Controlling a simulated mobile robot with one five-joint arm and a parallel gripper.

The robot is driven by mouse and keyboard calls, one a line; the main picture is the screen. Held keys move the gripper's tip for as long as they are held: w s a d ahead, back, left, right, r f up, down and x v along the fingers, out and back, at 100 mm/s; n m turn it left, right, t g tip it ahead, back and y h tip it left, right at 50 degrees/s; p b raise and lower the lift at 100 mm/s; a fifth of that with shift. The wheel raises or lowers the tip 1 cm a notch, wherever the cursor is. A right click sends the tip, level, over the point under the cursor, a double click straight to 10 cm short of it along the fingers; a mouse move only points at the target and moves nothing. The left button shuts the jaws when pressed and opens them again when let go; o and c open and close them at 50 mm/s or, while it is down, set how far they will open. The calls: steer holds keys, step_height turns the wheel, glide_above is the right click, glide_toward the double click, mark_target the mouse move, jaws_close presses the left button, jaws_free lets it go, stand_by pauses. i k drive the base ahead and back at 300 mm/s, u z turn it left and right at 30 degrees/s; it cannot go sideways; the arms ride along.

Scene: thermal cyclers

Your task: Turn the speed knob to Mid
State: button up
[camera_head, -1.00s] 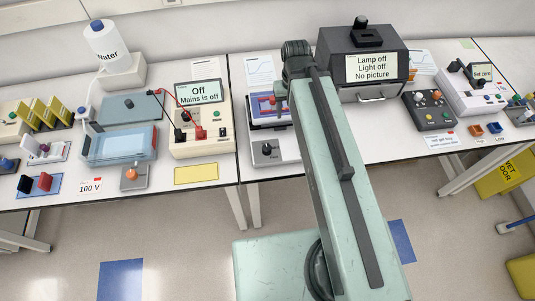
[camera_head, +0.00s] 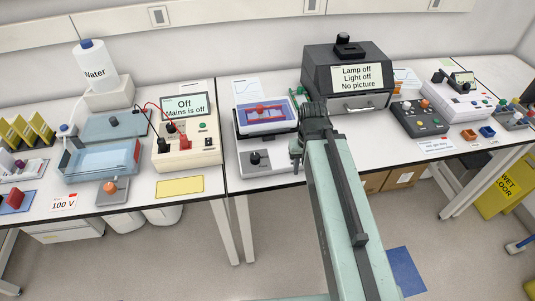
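A black knob (camera_head: 255,158) stands on the grey front panel of a shaker-like unit (camera_head: 283,167) near the front edge of the right-hand bench. Its markings are too small to read, so I cannot tell its setting or whether it is the speed knob. A blue-edged tray (camera_head: 265,115) with a red item in it sits on top of the unit. My arm reaches up from the bottom of the picture, and its dark end is just right of this unit. My gripper (camera_head: 296,150) hangs there, small and partly hidden, apart from the knob; its fingers cannot be made out.
A power supply (camera_head: 187,148) reading "Off, Mains is off" stands to the left. A dark imaging box (camera_head: 326,80) stands behind my arm. A grey control box (camera_head: 418,119) is to the right. A yellow card (camera_head: 180,186) lies by the left bench's edge.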

mark_target(255, 158)
steer(key=z, duration=0.25)
steer(key=k, duration=1.2)
steer(key=u, duration=0.5)
steer(key=i, duration=1)
steer(key=z, duration=0.05)
